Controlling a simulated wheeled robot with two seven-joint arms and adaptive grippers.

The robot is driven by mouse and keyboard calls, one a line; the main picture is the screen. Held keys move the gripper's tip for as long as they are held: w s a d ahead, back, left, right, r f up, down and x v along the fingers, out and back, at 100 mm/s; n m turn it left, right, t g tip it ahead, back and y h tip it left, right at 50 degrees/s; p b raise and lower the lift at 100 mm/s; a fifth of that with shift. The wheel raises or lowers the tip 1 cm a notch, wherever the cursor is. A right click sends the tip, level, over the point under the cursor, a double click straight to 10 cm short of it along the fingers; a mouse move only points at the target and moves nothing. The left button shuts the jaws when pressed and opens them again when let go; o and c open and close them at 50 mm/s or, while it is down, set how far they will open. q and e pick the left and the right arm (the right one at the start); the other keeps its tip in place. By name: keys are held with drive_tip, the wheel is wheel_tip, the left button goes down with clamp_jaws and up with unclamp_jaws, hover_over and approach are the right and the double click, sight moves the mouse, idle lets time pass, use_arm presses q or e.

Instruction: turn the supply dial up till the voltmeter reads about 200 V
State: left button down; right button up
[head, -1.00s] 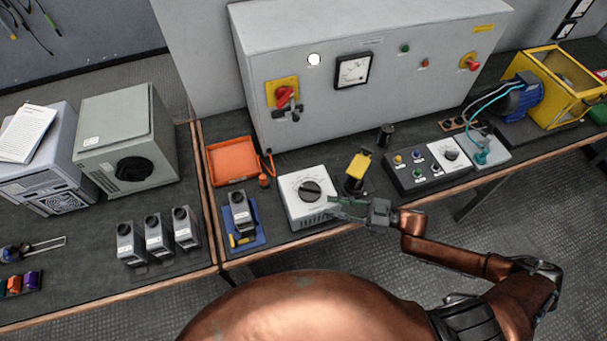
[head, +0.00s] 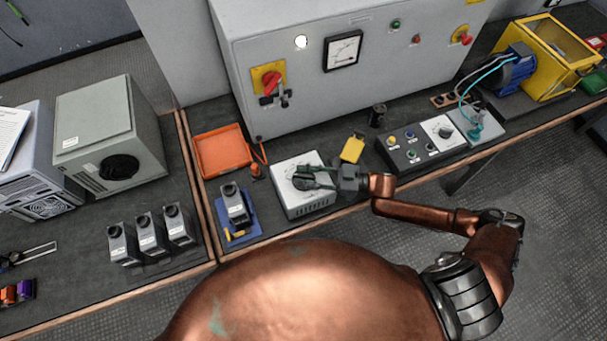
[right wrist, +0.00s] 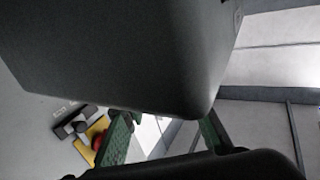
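The supply box (head: 292,207) is white with a black round dial (head: 301,184) on its top face. It stands near the front edge of the bench. My right gripper (head: 304,177) is over this box, its two fingers apart and reaching over the dial, one on the far side and one on the near side. I cannot tell whether they touch the dial, which they partly cover. In the right wrist view a dark body hides the dial. The voltmeter (head: 343,50) is a square white-faced gauge on the grey cabinet; its reading is too small to tell. My left gripper is not in view.
An orange tray (head: 221,151) and a capacitor on a blue stand (head: 238,222) are left of the box. A yellow-topped device (head: 352,149) is just behind my right gripper. A dark control panel (head: 409,151) lies to the right. The grey cabinet (head: 300,90) rises behind.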

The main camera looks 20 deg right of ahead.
drive_tip(key=shift+a, duration=0.15)
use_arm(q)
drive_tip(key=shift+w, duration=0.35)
use_arm(e)
clamp_jaws()
